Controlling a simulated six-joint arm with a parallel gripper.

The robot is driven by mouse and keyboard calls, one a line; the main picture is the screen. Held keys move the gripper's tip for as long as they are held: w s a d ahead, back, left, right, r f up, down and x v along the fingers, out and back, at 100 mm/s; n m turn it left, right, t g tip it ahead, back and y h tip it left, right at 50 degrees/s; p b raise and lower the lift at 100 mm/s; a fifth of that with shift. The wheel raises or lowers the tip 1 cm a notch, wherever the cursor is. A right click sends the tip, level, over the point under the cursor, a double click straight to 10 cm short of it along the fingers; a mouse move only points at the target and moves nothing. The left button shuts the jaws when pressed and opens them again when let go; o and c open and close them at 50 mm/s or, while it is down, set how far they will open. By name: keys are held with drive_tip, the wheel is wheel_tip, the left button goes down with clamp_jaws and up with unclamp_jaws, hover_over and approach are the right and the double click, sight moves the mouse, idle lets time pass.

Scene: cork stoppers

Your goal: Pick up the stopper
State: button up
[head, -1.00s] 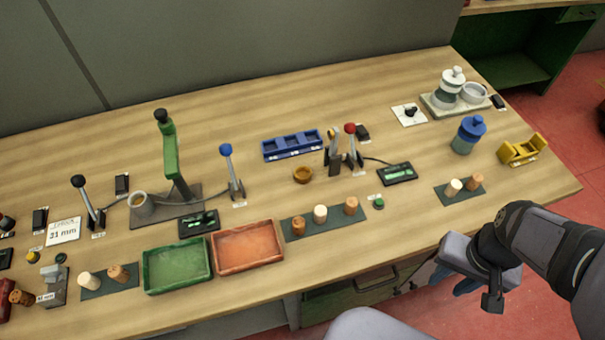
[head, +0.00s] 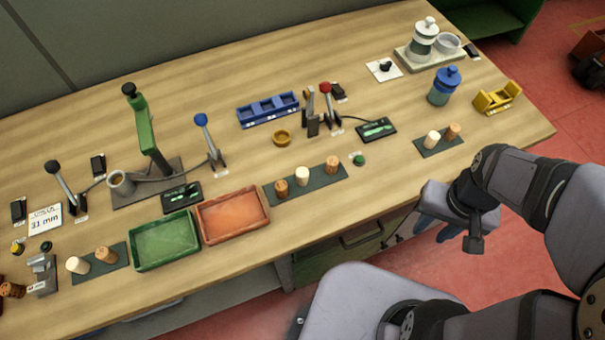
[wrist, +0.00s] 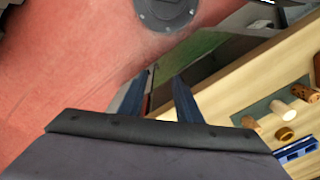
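Several cork stoppers stand on dark mats. The middle mat (head: 317,183) holds a brown stopper (head: 281,188), a pale stopper (head: 303,177) and another brown stopper (head: 332,166). The right mat holds a pale stopper (head: 432,139) and a brown one (head: 453,132). The left mat holds a pale stopper (head: 78,265) and a brown one (head: 106,255). My gripper (head: 438,234) is off the bench's front edge, apart from all stoppers. In the wrist view its blue fingers (wrist: 158,95) are spread and empty; the middle mat's pale stopper (wrist: 300,90) shows at the right.
A green tray (head: 166,262) and an orange tray (head: 266,227) lie along the front edge. A blue jar (head: 443,86) and yellow holder (head: 512,95) are at right.

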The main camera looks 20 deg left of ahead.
drive_tip(key=o, duration=0.4)
